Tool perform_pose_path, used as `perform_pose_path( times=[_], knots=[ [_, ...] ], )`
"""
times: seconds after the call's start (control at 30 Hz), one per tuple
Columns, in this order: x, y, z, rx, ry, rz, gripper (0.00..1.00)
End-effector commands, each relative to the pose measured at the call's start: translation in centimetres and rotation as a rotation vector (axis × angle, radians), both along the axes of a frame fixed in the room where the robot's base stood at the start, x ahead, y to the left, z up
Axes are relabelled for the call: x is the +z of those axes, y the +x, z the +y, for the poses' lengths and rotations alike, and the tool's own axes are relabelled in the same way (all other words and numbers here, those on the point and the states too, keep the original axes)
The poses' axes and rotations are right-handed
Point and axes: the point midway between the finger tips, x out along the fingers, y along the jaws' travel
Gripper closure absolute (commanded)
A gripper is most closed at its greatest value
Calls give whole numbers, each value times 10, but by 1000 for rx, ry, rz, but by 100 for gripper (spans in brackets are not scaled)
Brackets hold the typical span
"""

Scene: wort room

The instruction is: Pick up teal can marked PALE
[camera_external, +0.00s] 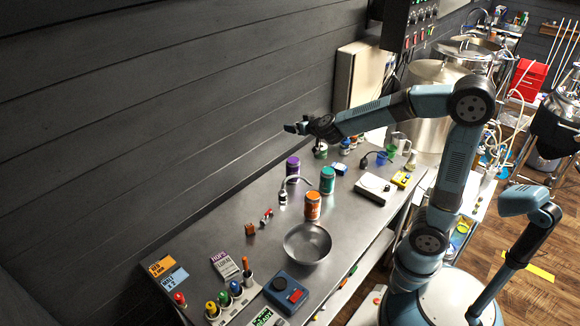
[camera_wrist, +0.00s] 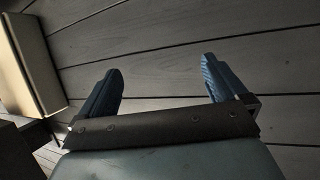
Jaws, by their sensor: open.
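The teal can (camera_external: 327,181) stands upright on the metal bench, with a pale label too small to read. A purple can (camera_external: 293,168) stands to its left and an orange can (camera_external: 313,206) stands in front of it. My gripper (camera_external: 290,128) is raised above the far part of the bench, pointing left toward the wall, well apart from the teal can. In the wrist view my gripper (camera_wrist: 164,85) has its two blue fingers spread wide with nothing between them. No can shows in the wrist view.
A steel bowl (camera_external: 307,244) sits in front of the orange can. A thin tap or lamp (camera_external: 284,195) stands left of the teal can. A scale (camera_external: 373,189) lies to the right. The dark plank wall (camera_external: 150,110) runs along the bench. Steel vessels (camera_external: 433,95) stand behind.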

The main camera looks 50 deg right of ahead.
Motion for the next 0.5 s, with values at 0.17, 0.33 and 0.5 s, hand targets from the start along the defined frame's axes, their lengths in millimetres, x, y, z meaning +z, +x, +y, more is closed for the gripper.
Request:
perform_pose_path(
  times=[0.17, 0.33, 0.5],
  knots=[
    [18, 0, 0, 0, 1, -1, 1],
    [19, 1, -4, -1, 53, 7, 1],
    [7, 1, -9, -4, 171, 19, 1]
  ],
)
